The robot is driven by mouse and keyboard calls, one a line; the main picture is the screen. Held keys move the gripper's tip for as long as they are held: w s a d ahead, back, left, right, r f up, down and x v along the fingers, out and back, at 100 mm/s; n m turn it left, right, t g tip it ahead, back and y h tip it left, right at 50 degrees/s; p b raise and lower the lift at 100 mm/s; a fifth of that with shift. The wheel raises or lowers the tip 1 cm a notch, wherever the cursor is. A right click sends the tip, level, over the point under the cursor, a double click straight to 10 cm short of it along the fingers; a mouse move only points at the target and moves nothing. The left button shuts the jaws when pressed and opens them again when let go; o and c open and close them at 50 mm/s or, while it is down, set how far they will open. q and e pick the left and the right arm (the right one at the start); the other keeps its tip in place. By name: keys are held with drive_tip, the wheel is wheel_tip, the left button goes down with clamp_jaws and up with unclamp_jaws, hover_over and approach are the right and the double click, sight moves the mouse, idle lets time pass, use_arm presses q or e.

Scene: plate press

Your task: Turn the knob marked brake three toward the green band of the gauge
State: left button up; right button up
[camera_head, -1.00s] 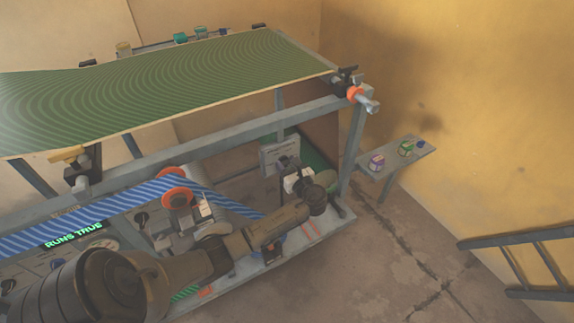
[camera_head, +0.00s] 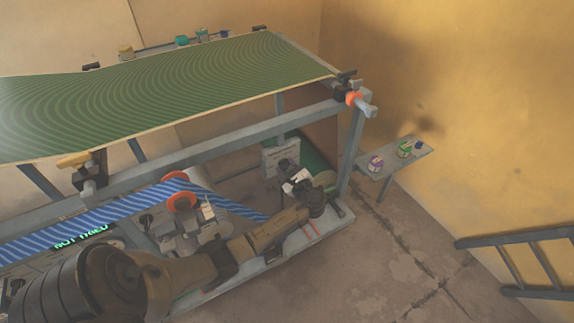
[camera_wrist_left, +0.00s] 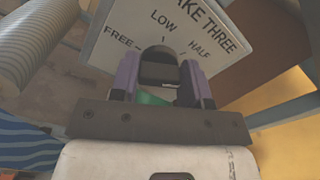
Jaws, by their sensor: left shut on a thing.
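The brake three knob (camera_wrist_left: 160,68) is a dark knob on a white panel. The wrist view shows the panel (camera_wrist_left: 105,45) with the words FREE, LOW and HALF around the knob; the heading is partly cut off. My left gripper (camera_wrist_left: 160,82) has purple fingers on both sides of the knob and is shut on it. In the head view the panel (camera_head: 277,158) stands under the frame, with my left gripper (camera_head: 292,172) at its right side. The knob's pointer is hidden. I cannot make out a gauge with a green band. My right gripper is not in view.
A green ribbed sheet (camera_head: 170,85) covers the frame top. A blue striped belt (camera_head: 110,212) runs below past orange-rimmed rollers. A lit sign (camera_head: 82,237) is partly covered by my arm. A small shelf (camera_head: 395,165) holds little pots; a ladder (camera_head: 520,260) is at right.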

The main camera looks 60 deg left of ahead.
use_arm(q)
drive_tip(key=n, duration=0.4)
drive_tip(key=shift+s+n, duration=0.1)
drive_tip(key=shift+n, duration=0.9)
drive_tip(key=o, duration=0.9)
